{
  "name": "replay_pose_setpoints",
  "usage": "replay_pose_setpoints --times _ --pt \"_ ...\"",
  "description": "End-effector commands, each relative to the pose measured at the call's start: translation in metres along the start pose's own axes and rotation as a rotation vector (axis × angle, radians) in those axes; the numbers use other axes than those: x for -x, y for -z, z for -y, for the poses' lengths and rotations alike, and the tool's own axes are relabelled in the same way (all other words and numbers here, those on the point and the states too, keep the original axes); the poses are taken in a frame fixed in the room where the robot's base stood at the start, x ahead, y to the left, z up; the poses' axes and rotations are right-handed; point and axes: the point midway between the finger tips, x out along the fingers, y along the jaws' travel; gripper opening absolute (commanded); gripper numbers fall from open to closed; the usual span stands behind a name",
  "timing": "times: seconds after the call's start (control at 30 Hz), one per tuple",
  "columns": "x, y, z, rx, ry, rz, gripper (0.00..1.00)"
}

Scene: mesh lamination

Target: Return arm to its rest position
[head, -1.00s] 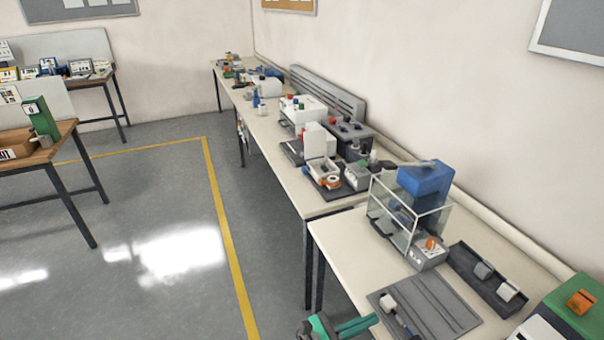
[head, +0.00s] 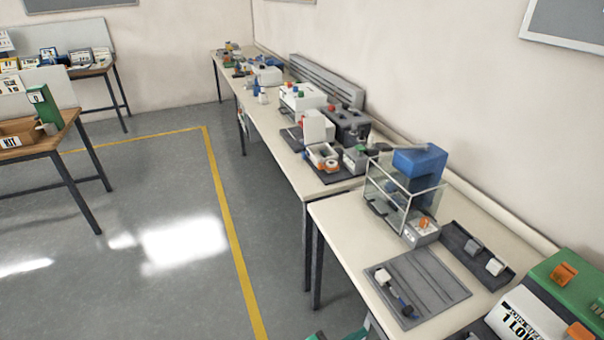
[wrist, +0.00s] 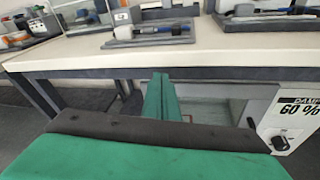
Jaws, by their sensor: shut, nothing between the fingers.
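My gripper (wrist: 161,80) shows in the wrist view as two green fingers lying together, shut and empty. They point at the front edge of the cream workbench (wrist: 130,52), at about the level of its underframe, and appear apart from it. In the head view only a small green part of my arm shows at the bottom edge, left of the bench; the fingers cannot be made out there.
The near bench holds a grey tray (head: 432,277), a clear-walled machine with a blue top (head: 418,160), a dark tray (head: 462,240) and a green-topped machine (head: 545,285). A white "DAMP 60 %" box (wrist: 290,120) stands under the bench. Floor to the left is clear.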

Motion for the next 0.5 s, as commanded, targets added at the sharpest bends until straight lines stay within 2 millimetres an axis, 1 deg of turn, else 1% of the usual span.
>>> replay_pose_setpoints --times 0.03,0.17,0.2,0.27,0.3,0.37,0.4,0.47,0.5 --pt "0.006 0.011 0.009 -0.037 -0.02 -0.035 0.0" --pt "0.026 0.042 0.029 -0.188 -0.084 -0.159 0.0" --pt "0.035 0.052 0.036 -0.25 -0.104 -0.206 0.0" --pt "0.051 0.066 0.047 -0.348 -0.128 -0.28 0.0" --pt "0.062 0.073 0.053 -0.418 -0.141 -0.33 0.0" --pt "0.079 0.083 0.063 -0.522 -0.155 -0.404 0.0" --pt "0.091 0.088 0.069 -0.594 -0.159 -0.454 0.0" --pt "0.11 0.093 0.078 -0.703 -0.162 -0.526 0.0" --pt "0.123 0.094 0.083 -0.779 -0.162 -0.573 0.0"
